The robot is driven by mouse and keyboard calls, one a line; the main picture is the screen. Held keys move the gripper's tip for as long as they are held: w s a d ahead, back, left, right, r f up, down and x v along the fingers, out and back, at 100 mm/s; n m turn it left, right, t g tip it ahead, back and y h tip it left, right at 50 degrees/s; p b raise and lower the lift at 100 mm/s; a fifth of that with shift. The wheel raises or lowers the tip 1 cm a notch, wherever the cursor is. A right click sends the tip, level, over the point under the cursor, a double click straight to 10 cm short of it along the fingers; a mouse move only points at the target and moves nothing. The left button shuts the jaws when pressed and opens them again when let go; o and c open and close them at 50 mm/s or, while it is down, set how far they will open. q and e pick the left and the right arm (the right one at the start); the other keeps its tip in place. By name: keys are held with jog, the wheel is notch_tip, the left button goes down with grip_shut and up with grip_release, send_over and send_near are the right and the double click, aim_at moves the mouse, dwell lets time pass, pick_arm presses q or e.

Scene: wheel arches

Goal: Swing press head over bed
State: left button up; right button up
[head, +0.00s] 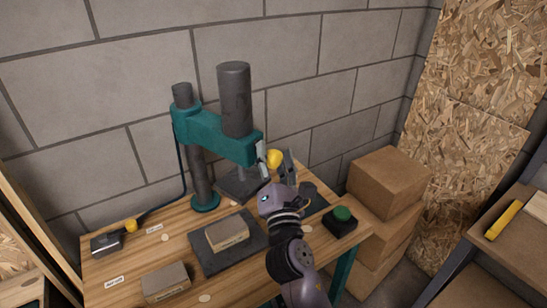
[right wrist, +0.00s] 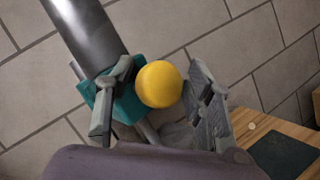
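The teal press head (head: 217,135) carries a dark upright cylinder (head: 235,98) and is mounted on a dark column (head: 199,172) at the back of the workbench. The head reaches to the right over a dark plate (head: 232,187). A yellow ball knob (head: 274,158) is at the head's right end. My right gripper (head: 277,163) is at the knob. A second dark plate (head: 210,262) in front bears a tan block (head: 228,233). Which plate is the bed is unclear. My left gripper is out of view.
Another block (head: 165,282) lies at the bench's front left. A green button on a black box (head: 341,217) is at the right edge, near my right arm. A tool with a yellow part (head: 107,243) lies at left. Cardboard boxes (head: 388,180) are stacked right of the bench.

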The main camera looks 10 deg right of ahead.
jog(key=shift+o, duration=0.4)
jog(key=shift+s, duration=0.1)
jog(key=v, duration=0.4)
jog(key=shift+s+f, duration=0.2)
jog(key=shift+s, duration=0.05)
jog(key=s, duration=1.2)
jog(key=shift+s+a, duration=0.2)
jog(key=shift+a, duration=0.25)
jog(key=shift+c, duration=0.2)
